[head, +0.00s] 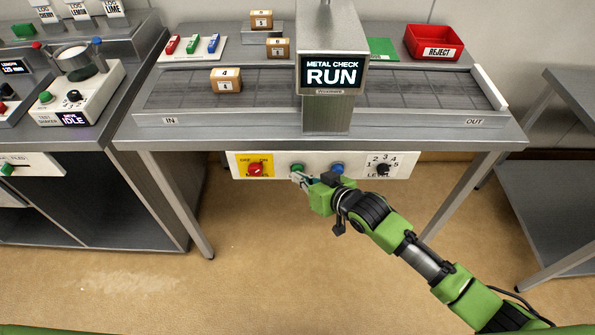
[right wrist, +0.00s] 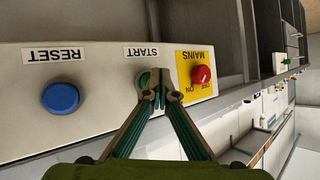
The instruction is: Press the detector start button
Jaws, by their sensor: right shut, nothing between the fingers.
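The green start button (head: 297,168) sits on the white control panel (head: 215,165) under the conveyor table, between the mains switch and the blue button. In the right wrist view the start button (right wrist: 144,79) shows under an upside-down START label (right wrist: 142,52), partly hidden by the fingertips. My right gripper (head: 300,178) is shut and empty, its tips at the start button; I cannot tell whether they touch it. It also shows in the right wrist view (right wrist: 160,97). The detector screen (head: 332,76) reads METAL CHECK RUN. My left gripper is not in view.
The red mains switch (head: 255,169) on its yellow plate, the blue reset button (head: 337,169) and the level knob (head: 383,169) share the panel. A box marked 4 (head: 226,80) stands on the conveyor (head: 180,95). The floor in front is clear.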

